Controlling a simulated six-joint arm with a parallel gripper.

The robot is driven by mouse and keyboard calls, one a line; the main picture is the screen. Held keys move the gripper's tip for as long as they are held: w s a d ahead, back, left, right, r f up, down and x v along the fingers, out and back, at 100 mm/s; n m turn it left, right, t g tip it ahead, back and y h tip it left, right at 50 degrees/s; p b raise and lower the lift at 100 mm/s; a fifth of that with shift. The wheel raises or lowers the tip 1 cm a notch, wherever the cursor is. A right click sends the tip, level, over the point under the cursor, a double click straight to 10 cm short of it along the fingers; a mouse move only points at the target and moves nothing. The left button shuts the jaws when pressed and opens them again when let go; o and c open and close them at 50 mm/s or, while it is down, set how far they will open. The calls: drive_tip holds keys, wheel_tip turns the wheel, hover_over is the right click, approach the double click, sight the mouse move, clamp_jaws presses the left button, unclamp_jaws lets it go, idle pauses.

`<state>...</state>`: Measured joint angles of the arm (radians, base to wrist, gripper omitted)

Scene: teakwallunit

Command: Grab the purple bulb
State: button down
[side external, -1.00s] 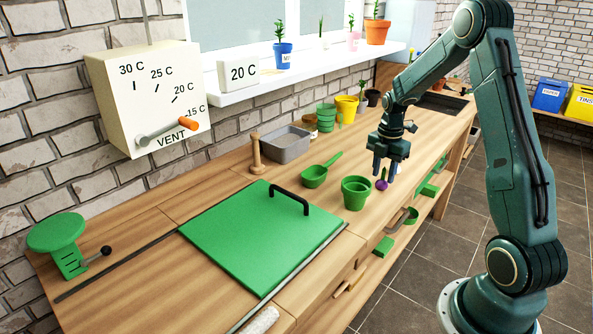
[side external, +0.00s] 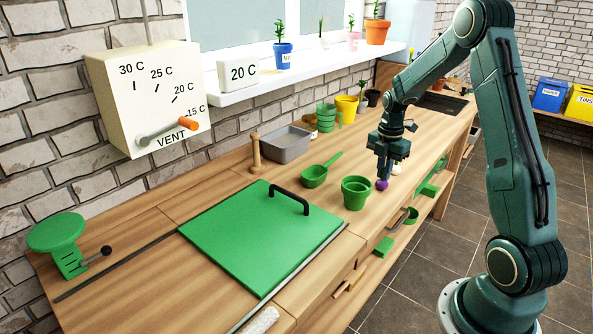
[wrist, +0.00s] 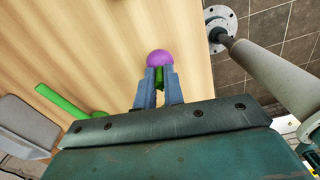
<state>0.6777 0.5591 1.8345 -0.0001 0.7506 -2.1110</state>
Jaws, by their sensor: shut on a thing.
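The purple bulb (side external: 382,185) is at the bench top, just below my gripper (side external: 383,175) in the side view. In the wrist view the round purple bulb (wrist: 160,58) shows beyond the fingertips, with its green shoot between the two fingers. My gripper (wrist: 159,74) is shut on the bulb at its shoot, pointing down. I cannot tell whether the bulb touches the bench or is slightly above it.
A green pot (side external: 355,193) stands left of the bulb, with a green scoop (side external: 314,176) beyond it. A grey tray (side external: 287,146) sits near the wall. A large green board with a black handle (side external: 255,235) lies at the left. Pale items (side external: 396,168) lie just behind my gripper.

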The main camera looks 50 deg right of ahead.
wheel_tip(320, 180, up, 20)
idle(0.6)
drive_tip(key=shift+f, duration=0.1)
idle(0.4)
